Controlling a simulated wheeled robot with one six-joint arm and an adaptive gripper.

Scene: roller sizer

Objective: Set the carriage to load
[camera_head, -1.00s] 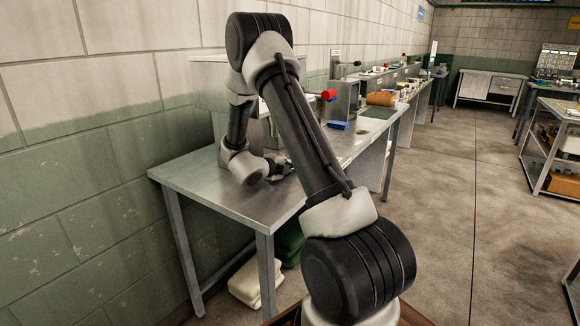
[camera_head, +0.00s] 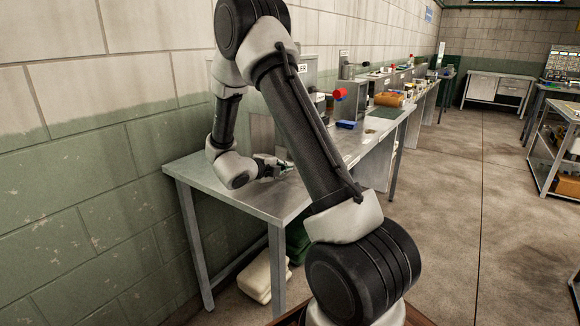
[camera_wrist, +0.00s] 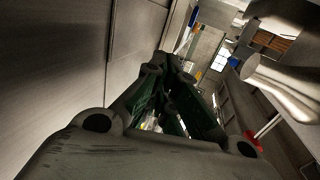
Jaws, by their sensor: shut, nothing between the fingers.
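My gripper (camera_head: 274,168) is low over the near metal bench (camera_head: 240,190), beside a grey metal machine housing (camera_head: 262,135) that my arm partly hides. In the wrist view the dark green fingers of my gripper (camera_wrist: 172,62) are drawn together with nothing between them. A plain grey metal face (camera_wrist: 60,60) fills the left of that view, close to the fingers. A pale rounded bar (camera_wrist: 282,88) shows at the right, apart from the fingers. I cannot make out which part is the carriage; it may be hidden behind my arm.
A red knob (camera_head: 340,93) and a blue block (camera_head: 347,125) are farther along the bench row. An orange-brown item (camera_head: 389,99) lies beyond them. Pale folded sacks (camera_head: 258,277) are under the bench. A block wall (camera_head: 90,170) is at left.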

